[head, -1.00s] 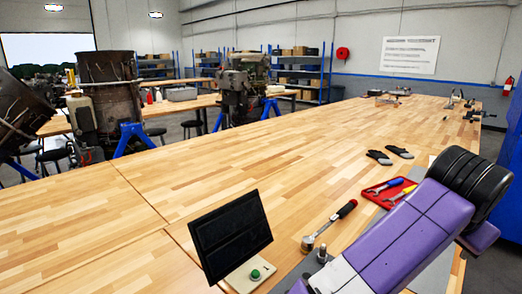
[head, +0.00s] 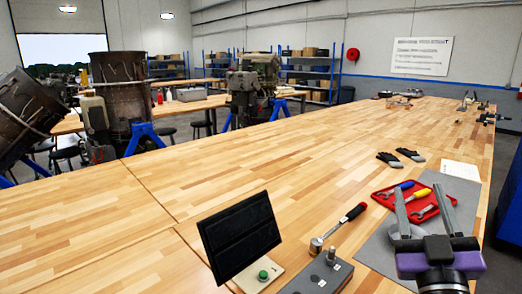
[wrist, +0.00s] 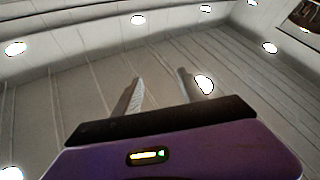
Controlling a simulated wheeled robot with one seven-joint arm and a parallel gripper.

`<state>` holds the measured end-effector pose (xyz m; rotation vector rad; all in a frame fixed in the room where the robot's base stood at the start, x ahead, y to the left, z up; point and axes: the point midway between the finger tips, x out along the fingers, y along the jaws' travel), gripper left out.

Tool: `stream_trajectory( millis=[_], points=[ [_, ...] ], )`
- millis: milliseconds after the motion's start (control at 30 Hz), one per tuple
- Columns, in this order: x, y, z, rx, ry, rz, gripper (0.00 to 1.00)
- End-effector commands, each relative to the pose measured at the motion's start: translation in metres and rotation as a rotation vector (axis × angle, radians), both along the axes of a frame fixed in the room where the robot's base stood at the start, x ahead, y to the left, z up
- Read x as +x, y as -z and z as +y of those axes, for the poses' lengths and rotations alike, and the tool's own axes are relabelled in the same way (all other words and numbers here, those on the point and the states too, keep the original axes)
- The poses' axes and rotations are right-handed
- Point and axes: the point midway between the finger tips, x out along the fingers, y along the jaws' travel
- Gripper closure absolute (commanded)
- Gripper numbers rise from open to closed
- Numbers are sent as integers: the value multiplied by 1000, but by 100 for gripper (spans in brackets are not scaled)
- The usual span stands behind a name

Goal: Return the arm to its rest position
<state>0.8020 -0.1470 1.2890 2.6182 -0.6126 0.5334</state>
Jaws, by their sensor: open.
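My gripper (head: 424,214) shows at the lower right of the head view, above the grey mat (head: 378,246) on the wooden workbench (head: 270,160). Its two grey fingers point up and stand apart, with nothing between them. In the wrist view my gripper (wrist: 160,88) also has its fingers apart and empty, facing the ceiling and its round lights. From the head view, the fingers overlap the red tray (head: 384,199) behind them.
The red tray holds wrenches and a screwdriver. Black gloves (head: 398,158) lie behind the tray. The bench's left and middle are clear. A blue cabinet (head: 510,215) stands right.

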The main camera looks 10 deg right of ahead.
Motion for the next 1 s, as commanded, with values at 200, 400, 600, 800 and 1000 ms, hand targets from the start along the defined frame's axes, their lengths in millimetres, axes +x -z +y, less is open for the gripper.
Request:
stream_trajectory(
  millis=[200, 400, 600, 800, 1000],
  points=[
    [-38, 63, 55, -52, -203, 62, 51],
    [-88, 118, 92, -13, -354, 133, 51],
    [-148, 167, 118, 90, -454, 222, 51],
    [-213, 209, 135, 236, -492, 340, 51],
    [-278, 251, 146, 384, -466, 506, 51]
  ],
)
